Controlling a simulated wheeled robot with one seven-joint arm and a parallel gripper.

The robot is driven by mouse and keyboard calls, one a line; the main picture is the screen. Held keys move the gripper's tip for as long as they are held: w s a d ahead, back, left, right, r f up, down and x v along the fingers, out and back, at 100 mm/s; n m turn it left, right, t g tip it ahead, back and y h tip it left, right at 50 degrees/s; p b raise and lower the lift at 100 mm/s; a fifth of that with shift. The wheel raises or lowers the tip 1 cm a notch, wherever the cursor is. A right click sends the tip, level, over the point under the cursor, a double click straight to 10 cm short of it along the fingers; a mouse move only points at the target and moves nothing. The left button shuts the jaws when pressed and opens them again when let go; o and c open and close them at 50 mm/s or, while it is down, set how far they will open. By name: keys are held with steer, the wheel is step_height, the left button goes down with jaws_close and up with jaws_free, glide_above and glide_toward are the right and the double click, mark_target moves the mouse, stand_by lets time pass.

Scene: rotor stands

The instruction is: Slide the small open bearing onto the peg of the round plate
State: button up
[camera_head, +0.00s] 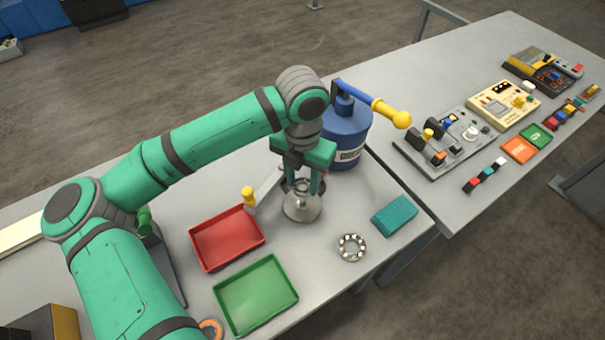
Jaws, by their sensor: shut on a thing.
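The round plate (303,211) is a grey metal disc on the table, right of the red tray. Its peg is mostly hidden by my gripper and what it holds. My gripper (303,187) points down right over the plate, its green fingers shut on a small grey ring, which looks like the small open bearing (303,185). The ring is at the height of the peg's upper part. I cannot tell whether it is around the peg or just above it. Another bearing (352,247), with light balls showing, lies flat on the table to the lower right.
A red tray (203,257) and a green tray (239,321) lie to the left. A teal block (394,216) lies at the right. A blue canister (347,151) stands close behind my gripper, and a yellow-knobbed lever (249,197) stands just left. An orange ring (211,325) lies near my arm.

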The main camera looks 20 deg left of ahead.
mark_target(302, 200)
steer(key=shift+f, duration=1.75)
steer(key=shift+s+a, duration=0.1)
steer(key=shift+s, duration=0.2)
steer(key=shift+w, duration=0.25)
steer(key=shift+f, duration=1.65)
stand_by(0.7)
steer(key=o, duration=1.5)
steer(key=shift+r, duration=0.1)
